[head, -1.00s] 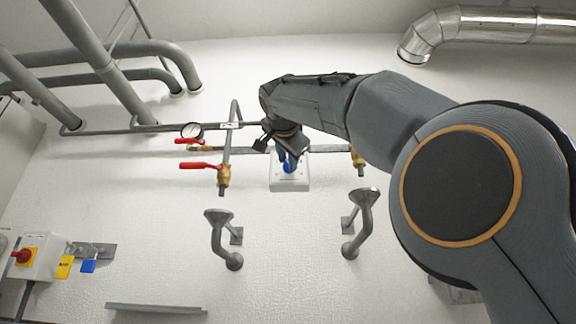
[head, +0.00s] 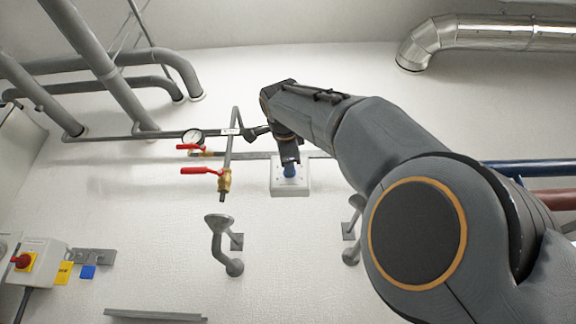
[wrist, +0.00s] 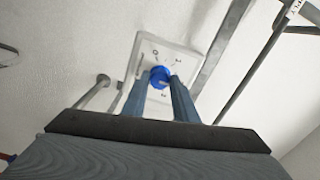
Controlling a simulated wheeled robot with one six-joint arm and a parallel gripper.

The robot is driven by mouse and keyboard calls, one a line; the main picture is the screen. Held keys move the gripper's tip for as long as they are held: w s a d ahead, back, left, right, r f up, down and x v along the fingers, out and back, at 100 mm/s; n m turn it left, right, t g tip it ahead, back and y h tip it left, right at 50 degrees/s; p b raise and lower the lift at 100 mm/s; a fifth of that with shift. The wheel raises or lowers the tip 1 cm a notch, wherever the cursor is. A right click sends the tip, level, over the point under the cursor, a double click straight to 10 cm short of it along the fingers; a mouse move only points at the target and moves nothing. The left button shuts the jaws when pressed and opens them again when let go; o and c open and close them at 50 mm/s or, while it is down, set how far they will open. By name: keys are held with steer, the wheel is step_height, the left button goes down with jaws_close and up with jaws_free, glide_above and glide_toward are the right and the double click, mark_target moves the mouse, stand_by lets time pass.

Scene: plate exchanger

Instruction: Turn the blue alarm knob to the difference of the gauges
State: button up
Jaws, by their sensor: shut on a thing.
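The blue alarm knob (head: 290,171) sits on a white box (head: 290,188) on the wall. In the wrist view the knob (wrist: 159,76) is on the box's white face (wrist: 150,48), which has small dark marks around the knob. My gripper (head: 290,163) is at the knob; in the wrist view its two fingers (wrist: 158,88) reach up to either side of it and are shut on it. One gauge (head: 193,136) with a white dial shows left of the box; its reading is too small to tell. A second gauge is not visible in the head view.
Two red-handled valves (head: 205,171) sit on the pipes left of the box.

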stand_by(0.3)
steer(key=o, duration=1.1)
steer(key=shift+c, duration=0.2)
steer(key=s+b, duration=0.2)
steer(key=s, duration=0.5)
steer(key=shift+s+a+b, duration=0.15)
steer(key=shift+s+b, duration=0.25)
